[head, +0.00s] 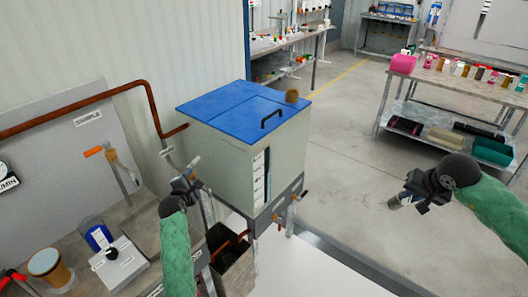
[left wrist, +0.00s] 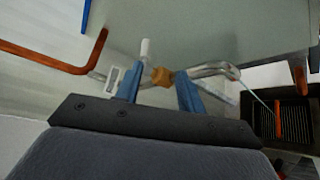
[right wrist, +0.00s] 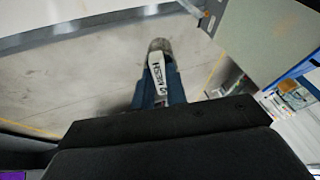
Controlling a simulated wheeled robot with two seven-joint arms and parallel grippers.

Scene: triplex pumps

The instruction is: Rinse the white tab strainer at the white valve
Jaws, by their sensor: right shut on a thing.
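The white tab strainer (right wrist: 160,70) is held between the fingers of my right gripper (right wrist: 160,95). Its white tab has dark lettering and its grey mesh end points away. In the head view my right gripper (head: 412,194) holds it (head: 397,203) over open floor, right of the tank. My left gripper (head: 190,180) is near the tank's left front corner. In the left wrist view its blue fingers (left wrist: 158,90) are apart, with the brass valve body (left wrist: 162,76) between their tips. The white valve's lever (left wrist: 145,48) stands up. A thin pale stream (left wrist: 262,101) leaves the spout (left wrist: 230,70).
A pale tank (head: 235,150) with a blue lid (head: 240,108) stands in the middle. A dark drain box (head: 232,270) sits below it. A bench (head: 85,255) with small items is at left. A shelf cart (head: 450,85) stands at right, with clear floor before it.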

